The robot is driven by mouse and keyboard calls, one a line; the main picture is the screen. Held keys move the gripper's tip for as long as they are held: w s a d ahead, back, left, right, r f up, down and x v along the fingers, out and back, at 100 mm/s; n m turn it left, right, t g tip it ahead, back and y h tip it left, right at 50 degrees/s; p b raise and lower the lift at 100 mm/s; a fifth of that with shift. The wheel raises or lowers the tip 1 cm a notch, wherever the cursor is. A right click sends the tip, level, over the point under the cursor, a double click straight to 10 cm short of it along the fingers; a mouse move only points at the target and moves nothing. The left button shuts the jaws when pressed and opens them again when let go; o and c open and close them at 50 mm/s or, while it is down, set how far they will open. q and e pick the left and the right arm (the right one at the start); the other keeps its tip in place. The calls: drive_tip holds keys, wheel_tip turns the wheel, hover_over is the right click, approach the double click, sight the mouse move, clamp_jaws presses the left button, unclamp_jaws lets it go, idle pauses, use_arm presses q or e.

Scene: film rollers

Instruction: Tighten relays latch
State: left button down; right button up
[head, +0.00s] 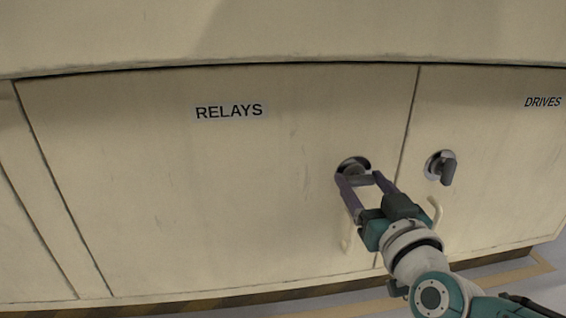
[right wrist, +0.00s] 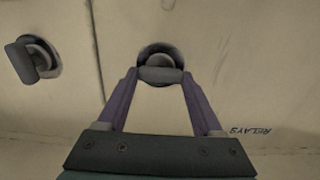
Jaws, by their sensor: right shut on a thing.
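The relays latch (head: 353,165) is a round metal escutcheon with a dark grey knob on the right part of the cream door labelled RELAYS (head: 229,111). My right gripper (head: 362,180) is at this latch, its two purple fingers on either side of the knob. In the right wrist view the latch knob (right wrist: 160,75) lies crosswise between the fingertips of my right gripper (right wrist: 159,78). The gripper is shut on the knob. The fingers partly hide the latch in the head view. My left gripper is not in view.
A second latch (head: 441,168) sits on the door labelled DRIVES (head: 543,102), right of the seam; it also shows at the left of the right wrist view (right wrist: 33,60). Pale handles (head: 435,211) stand out below the latches. A striped strip runs along the cabinet's foot.

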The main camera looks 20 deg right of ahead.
drive_tip(key=c, duration=0.7)
drive_tip(key=shift+o, duration=0.2)
drive_tip(key=m, duration=0.4)
drive_tip(key=shift+d, duration=0.1)
drive_tip(key=m, duration=0.4)
drive_tip(key=shift+f+b, duration=0.1)
drive_tip(key=shift+b, duration=0.25)
drive_tip(key=m, duration=0.3)
drive_tip(key=shift+m+b, duration=0.3)
drive_tip(key=shift+m, duration=0.1)
drive_tip(key=m, duration=0.3)
drive_tip(key=shift+d+f+b, duration=0.1)
drive_tip(key=shift+b, duration=0.25)
drive_tip(key=shift+m, duration=1.1)
